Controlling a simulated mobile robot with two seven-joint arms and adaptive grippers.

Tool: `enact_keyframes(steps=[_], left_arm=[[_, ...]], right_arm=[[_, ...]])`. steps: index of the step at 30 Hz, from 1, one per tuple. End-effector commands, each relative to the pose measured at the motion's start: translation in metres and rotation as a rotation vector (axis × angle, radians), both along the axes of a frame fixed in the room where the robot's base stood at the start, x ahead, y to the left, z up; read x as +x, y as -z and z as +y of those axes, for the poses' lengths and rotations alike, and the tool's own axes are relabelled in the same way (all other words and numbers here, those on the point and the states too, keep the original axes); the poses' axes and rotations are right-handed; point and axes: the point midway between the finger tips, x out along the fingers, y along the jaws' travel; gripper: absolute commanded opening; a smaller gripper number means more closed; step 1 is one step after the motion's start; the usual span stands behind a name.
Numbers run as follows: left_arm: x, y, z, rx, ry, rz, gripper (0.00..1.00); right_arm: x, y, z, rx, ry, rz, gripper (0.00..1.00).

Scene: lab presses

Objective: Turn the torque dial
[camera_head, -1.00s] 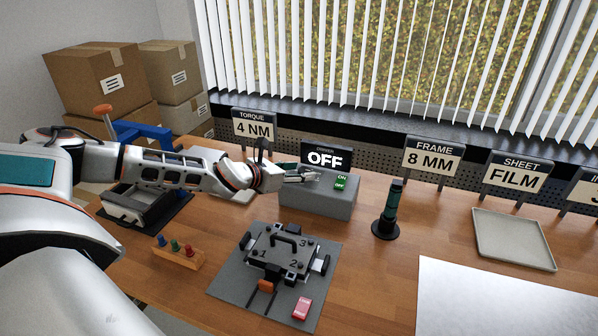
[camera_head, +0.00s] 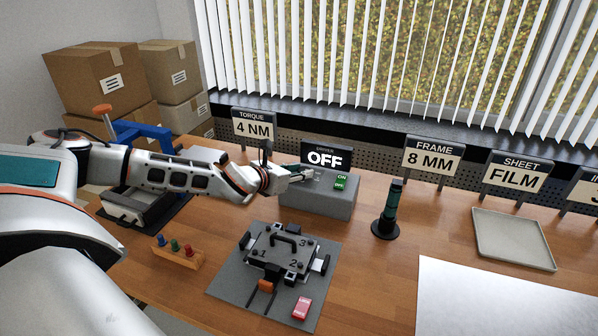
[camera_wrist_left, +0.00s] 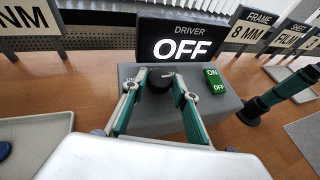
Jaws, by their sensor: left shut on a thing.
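The torque dial (camera_wrist_left: 159,82) is a dark round knob on top of the grey driver box (camera_head: 325,203). In the left wrist view my left gripper (camera_wrist_left: 159,77) has its two fingers on either side of the dial and is shut on it. In the head view the same gripper (camera_head: 303,173) reaches the box from the left and hides the dial. The driver display (camera_head: 326,157) reads OFF, and the torque sign (camera_head: 253,125) reads 4 NM. My right gripper is not in view.
A green ON/OFF switch (camera_head: 340,182) sits on the box, right of the gripper. A dark green driver tool (camera_head: 388,211) stands in a round base to the right. A clamping fixture (camera_head: 280,251) lies on a grey mat in front. A tray (camera_head: 512,241) lies at right.

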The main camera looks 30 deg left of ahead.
Motion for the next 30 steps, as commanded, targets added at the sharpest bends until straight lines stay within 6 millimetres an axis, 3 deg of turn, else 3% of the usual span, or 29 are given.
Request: enact_keyframes(steps=[30], left_arm=[[0.007, 0.004, -0.024, -0.007, -0.887, 0.01, 0.07]], right_arm=[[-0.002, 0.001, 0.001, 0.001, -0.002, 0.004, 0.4]])
